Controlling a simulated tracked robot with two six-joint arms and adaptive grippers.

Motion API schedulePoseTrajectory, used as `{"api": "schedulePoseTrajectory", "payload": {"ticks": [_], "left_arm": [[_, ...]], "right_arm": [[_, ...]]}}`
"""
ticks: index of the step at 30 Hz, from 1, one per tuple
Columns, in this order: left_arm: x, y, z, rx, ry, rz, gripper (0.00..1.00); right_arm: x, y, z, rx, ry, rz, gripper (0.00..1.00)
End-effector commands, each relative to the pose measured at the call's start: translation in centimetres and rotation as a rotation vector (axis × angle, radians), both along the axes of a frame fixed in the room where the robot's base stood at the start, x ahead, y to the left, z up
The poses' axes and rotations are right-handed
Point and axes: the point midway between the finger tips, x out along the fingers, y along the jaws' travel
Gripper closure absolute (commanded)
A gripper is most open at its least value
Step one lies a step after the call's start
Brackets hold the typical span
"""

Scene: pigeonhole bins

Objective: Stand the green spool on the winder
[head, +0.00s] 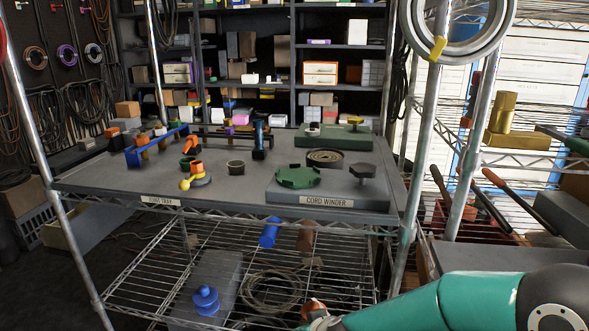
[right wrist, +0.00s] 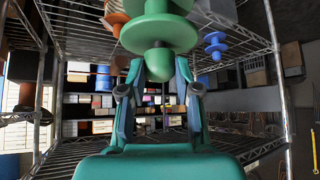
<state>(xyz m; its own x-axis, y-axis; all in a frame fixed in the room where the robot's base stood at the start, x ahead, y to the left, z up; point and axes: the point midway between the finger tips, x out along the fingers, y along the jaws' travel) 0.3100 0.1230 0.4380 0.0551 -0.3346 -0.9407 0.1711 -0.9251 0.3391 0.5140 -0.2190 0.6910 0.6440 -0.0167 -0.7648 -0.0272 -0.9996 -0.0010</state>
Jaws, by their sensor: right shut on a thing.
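The green spool (right wrist: 158,33) shows in the right wrist view, with a wide round flange and a rounded knob end. My right gripper (right wrist: 160,72) is shut on it at the knob end. In the head view my right arm comes in from the lower right, and the spool cannot be made out there. The winder (head: 370,210) is a low grey base labelled CORD WINDER at the front right of the table. On it are a green notched disc (head: 298,177) and a dark grey knob (head: 362,171). My left gripper is not in view.
A blue spool (head: 205,299) stands on a grey box on the lower wire shelf. An orange piece (head: 313,307) shows beside my right arm's end. Steel posts (head: 411,190) and the table's front edge stand between arm and winder. Small orange, yellow and blue parts occupy the table's left.

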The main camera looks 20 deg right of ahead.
Motion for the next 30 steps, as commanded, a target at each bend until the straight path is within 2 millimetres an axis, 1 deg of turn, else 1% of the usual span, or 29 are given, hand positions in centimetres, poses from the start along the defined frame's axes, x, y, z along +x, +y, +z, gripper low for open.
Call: {"api": "schedulePoseTrajectory", "payload": {"ticks": [3,8,11,14,17,18,20,21,25,26,27,29,30], "left_arm": [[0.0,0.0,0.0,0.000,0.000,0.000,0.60],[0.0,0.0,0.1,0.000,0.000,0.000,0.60],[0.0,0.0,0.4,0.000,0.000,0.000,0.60],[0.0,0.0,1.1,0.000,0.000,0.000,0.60],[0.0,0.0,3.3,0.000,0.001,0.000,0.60],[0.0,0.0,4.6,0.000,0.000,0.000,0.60],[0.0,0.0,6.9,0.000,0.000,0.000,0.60],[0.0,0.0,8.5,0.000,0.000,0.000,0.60],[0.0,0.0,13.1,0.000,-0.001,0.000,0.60],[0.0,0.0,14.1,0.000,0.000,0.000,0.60],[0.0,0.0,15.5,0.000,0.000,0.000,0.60],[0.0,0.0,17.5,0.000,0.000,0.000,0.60],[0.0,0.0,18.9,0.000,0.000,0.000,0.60]], "right_arm": [[0.3,0.7,0.0,0.001,0.000,0.015,0.95],[0.6,1.0,0.2,0.000,-0.003,0.012,0.95],[1.0,0.1,0.9,-0.001,-0.010,-0.045,0.95],[1.4,-2.1,2.5,-0.002,-0.024,-0.178,0.95],[1.4,-5.0,5.9,-0.001,-0.038,-0.385,0.95],[1.2,-6.2,7.9,-0.002,-0.041,-0.479,0.95],[0.5,-7.8,11.2,0.001,-0.045,-0.624,0.95],[0.0,-8.5,13.4,0.003,-0.046,-0.710,0.95],[-2.0,-9.5,19.5,0.007,-0.037,-0.930,0.95],[-2.4,-9.6,20.9,0.008,-0.034,-0.971,0.95],[-2.9,-9.6,22.7,0.008,-0.030,-1.018,0.95],[-3.7,-9.5,25.3,0.008,-0.025,-1.080,0.95],[-4.1,-9.3,27.0,0.008,-0.021,-1.116,0.95]]}}
